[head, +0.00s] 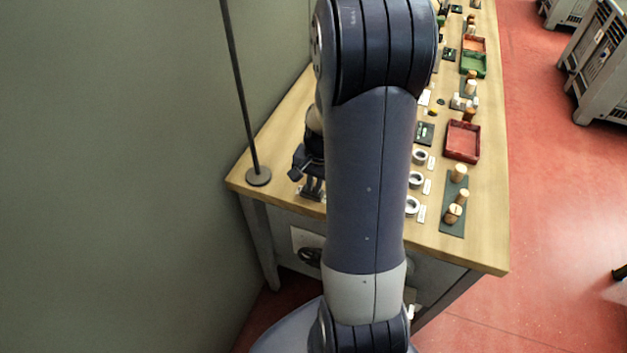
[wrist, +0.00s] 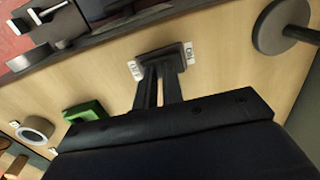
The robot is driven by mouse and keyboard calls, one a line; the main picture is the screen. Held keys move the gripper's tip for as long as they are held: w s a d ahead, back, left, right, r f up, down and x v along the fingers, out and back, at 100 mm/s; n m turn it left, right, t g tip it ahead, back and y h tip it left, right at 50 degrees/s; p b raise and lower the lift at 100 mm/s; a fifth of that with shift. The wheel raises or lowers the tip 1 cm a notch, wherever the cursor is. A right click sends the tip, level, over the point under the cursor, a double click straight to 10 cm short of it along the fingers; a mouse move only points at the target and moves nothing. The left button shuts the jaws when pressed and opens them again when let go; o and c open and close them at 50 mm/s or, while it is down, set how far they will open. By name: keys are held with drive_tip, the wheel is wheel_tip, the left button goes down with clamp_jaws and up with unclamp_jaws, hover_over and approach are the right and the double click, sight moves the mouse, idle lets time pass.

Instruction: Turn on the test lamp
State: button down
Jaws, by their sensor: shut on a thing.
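A dark switch plate (wrist: 168,54) lies on the wooden table, with a white "ON" label (wrist: 188,53) at its right end and another white label (wrist: 136,70) at its left, too small to read. My gripper (wrist: 159,76) reaches down to this switch, its two narrow fingers close together over the plate. It is shut on the switch lever, which is mostly hidden by the fingers. In the head view my gripper (head: 312,186) is at the table's near left corner, partly behind my arm. No lit lamp can be made out.
A thin pole on a round dark base (head: 259,177) stands left of the gripper, close by; the base also shows in the wrist view (wrist: 281,27). Right of my arm are white rings (head: 415,180), a red tray (head: 462,141) and corks on a dark strip (head: 454,205).

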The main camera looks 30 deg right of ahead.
sight(321, 193)
drive_tip(key=shift+s+r+p, duration=0.2)
drive_tip(key=shift+p, duration=0.25)
wheel_tip(321, 193, up, 14)
drive_tip(key=p, duration=0.1)
drive_tip(key=shift+s+d+f+p, duration=0.2)
drive_tip(key=shift+s+d+p, duration=0.1)
drive_tip(key=shift+s+d, duration=0.1)
drive_tip(key=shift+f+b, duration=0.15)
drive_tip(key=shift+b, duration=0.2)
drive_tip(key=b, duration=0.3)
drive_tip(key=shift+d+f+b, duration=0.1)
drive_tip(key=shift+f+b, duration=0.1)
drive_tip(key=shift+b, duration=0.2)
drive_tip(key=shift+r+t+b, duration=0.15)
drive_tip(key=shift+t+b, duration=0.15)
drive_tip(key=shift+b, duration=0.6)
drive_tip(key=shift+r+y, duration=0.25)
drive_tip(key=shift+y, duration=0.05)
